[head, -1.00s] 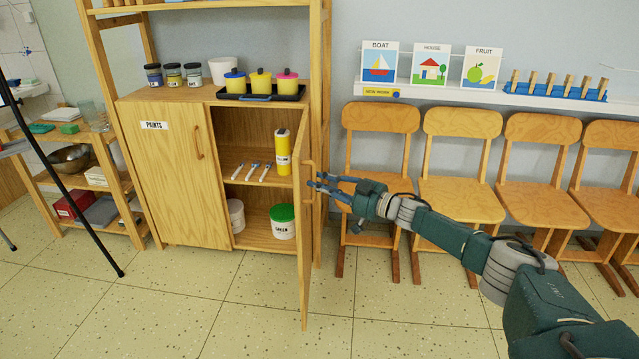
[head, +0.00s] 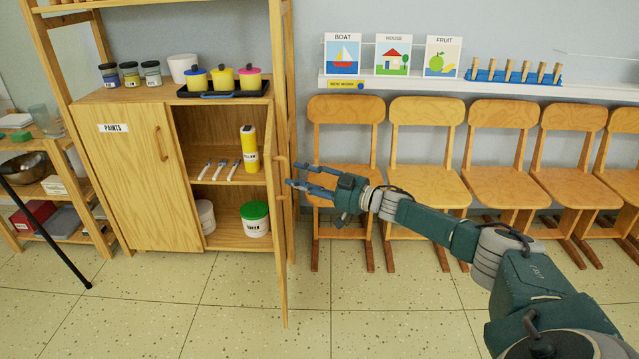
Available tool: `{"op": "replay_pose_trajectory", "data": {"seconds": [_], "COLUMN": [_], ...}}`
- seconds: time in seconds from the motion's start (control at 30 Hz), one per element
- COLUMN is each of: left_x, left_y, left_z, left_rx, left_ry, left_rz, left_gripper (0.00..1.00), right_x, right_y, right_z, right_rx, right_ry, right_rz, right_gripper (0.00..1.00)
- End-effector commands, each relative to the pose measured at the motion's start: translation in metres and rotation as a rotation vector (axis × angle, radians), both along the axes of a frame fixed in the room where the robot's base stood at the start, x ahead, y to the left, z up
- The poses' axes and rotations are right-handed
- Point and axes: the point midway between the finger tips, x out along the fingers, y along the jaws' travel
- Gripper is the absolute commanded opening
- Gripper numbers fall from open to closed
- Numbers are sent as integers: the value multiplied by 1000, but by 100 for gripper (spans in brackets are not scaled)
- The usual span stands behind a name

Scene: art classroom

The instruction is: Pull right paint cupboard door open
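The wooden paint cupboard stands left of centre; its left door (head: 150,180), labelled PAINTS, is shut. Its right door (head: 278,230) stands wide open, seen almost edge-on, with its handle (head: 281,178) on the side facing right. My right gripper (head: 290,174) is at that handle, its blue fingers pointing left on either side of it. The finger gap is small in the picture, so I cannot tell whether they grip the handle. Inside show a yellow bottle (head: 249,148), several brushes (head: 221,170) and a white tub with a green lid (head: 255,220). My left gripper is out of view.
Several wooden chairs (head: 430,185) line the wall on the right, behind my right arm. Jars (head: 130,74) and a black tray (head: 225,92) of paint pots stand on the cupboard top. A low shelf stands at far left. The floor (head: 240,295) in front is clear.

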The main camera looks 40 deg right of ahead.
Motion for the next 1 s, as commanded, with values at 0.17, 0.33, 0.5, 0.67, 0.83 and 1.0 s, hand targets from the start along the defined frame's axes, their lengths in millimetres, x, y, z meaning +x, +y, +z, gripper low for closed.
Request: {"op": "replay_pose_trajectory", "data": {"seconds": [0.17, 0.33, 0.5, 0.67, 0.83, 1.0], "left_x": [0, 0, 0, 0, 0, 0], "left_y": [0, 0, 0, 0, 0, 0], "left_z": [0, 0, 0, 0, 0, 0], "left_rx": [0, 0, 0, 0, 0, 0], "left_ry": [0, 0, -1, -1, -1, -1], "left_rz": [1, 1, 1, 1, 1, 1], "left_gripper": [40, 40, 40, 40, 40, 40], "right_x": [-38, -62, -74, -76, -76, -76], "right_y": [-19, -32, -37, -38, -38, -38], "right_z": [-2, -1, 1, 1, 1, 1], "right_rx": [-2, -2, 0, 0, 0, 0], "right_ry": [5, 4, 0, -1, -1, -1], "right_rz": [-3, -4, -3, -3, -3, -3], "right_gripper": [37, 37, 37, 37, 37, 37]}}
